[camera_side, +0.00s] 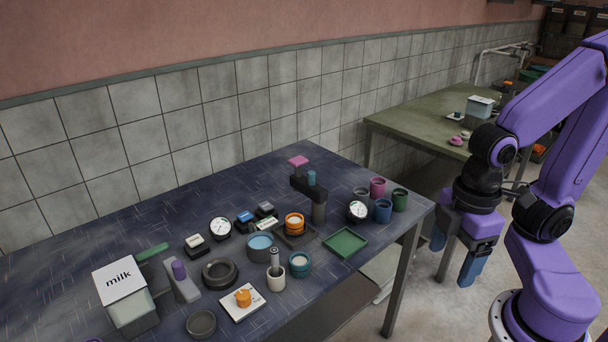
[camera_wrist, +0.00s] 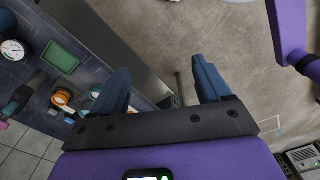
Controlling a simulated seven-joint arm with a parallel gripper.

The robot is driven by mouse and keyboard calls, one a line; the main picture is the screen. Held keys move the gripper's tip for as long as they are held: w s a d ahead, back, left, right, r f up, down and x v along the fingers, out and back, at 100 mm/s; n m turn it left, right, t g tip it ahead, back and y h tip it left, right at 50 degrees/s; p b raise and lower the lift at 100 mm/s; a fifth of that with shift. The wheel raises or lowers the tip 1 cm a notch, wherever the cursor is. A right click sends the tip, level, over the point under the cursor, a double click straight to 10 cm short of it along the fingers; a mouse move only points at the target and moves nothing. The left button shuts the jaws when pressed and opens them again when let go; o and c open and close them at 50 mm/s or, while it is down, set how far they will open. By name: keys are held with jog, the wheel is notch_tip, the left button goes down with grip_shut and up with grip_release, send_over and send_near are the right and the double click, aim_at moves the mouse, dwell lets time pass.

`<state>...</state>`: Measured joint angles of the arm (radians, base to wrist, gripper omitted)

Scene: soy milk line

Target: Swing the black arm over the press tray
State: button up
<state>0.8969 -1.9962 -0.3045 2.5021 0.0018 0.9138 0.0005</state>
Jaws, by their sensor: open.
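The black arm (camera_side: 302,186) sits on a grey post (camera_side: 319,212) near the back of the blue table. It carries a pink-topped knob (camera_side: 298,161) and a teal cylinder (camera_side: 311,178). It points back and left, not over the press tray. The dark press tray (camera_side: 284,240) lies in front of the post and holds an orange cup (camera_side: 294,222). The cup also shows in the wrist view (camera_wrist: 62,97). My gripper (camera_side: 455,260) is open and empty, beyond the table's right edge, well apart from the black arm.
A green tray (camera_side: 345,243) and several coloured cups (camera_side: 383,210) lie between my gripper and the press tray. A gauge (camera_side: 357,211) stands near the post. A milk box (camera_side: 124,293) is far left. A green table (camera_side: 425,117) stands behind.

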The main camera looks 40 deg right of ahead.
jog(key=shift+w+a, duration=0.1)
jog(key=c, duration=0.5)
jog(key=w+a+r+m, duration=0.1)
jog(key=w+a+m, duration=0.1)
jog(key=w, duration=0.4)
jog(key=w+a+r+m, duration=0.1)
jog(key=w+a+r, duration=0.1)
jog(key=w, duration=0.5)
jog(key=r+m+t, duration=0.2)
jog(key=m+t, duration=0.2)
jog(key=m, duration=0.4)
send_over(312, 173)
jog(key=s+d, duration=0.1)
jog(key=s, duration=0.5)
jog(key=x, duration=1.7)
jog(key=shift+w+a+f, duration=0.1)
jog(key=shift+a+f, duration=0.05)
jog(key=shift+f, duration=0.05)
grip_shut()
